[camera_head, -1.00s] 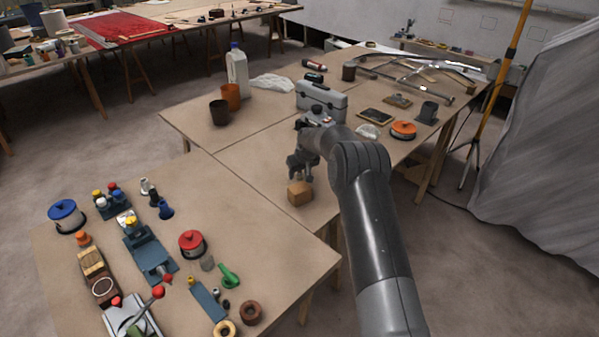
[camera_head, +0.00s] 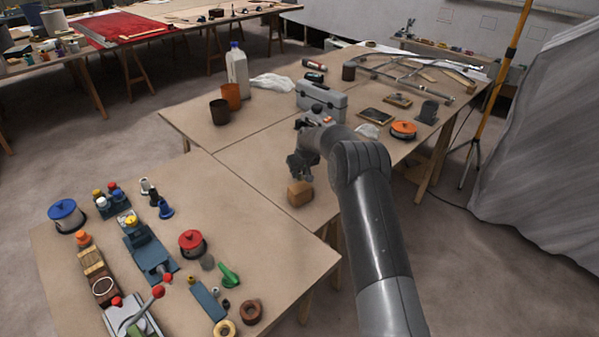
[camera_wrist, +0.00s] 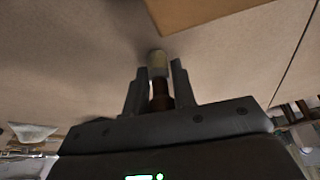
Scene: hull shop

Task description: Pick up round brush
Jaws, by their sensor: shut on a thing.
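My gripper (camera_wrist: 160,88) is shut on the round brush (camera_wrist: 158,64), which shows in the wrist view between the two fingers. The brush has a brown handle low between the fingers and a pale, rounded end that sticks out past the fingertips. In the head view my gripper (camera_head: 300,168) is over the middle table, just behind a small tan block (camera_head: 300,194). The brush cannot be made out there. In the wrist view I cannot tell whether the brush touches the table.
The tan block also shows at the top of the wrist view (camera_wrist: 205,10). A grey toolbox (camera_head: 322,97) stands behind my gripper. The near table (camera_head: 250,225) holds pots and fixtures at left. Bare tabletop lies left of my gripper.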

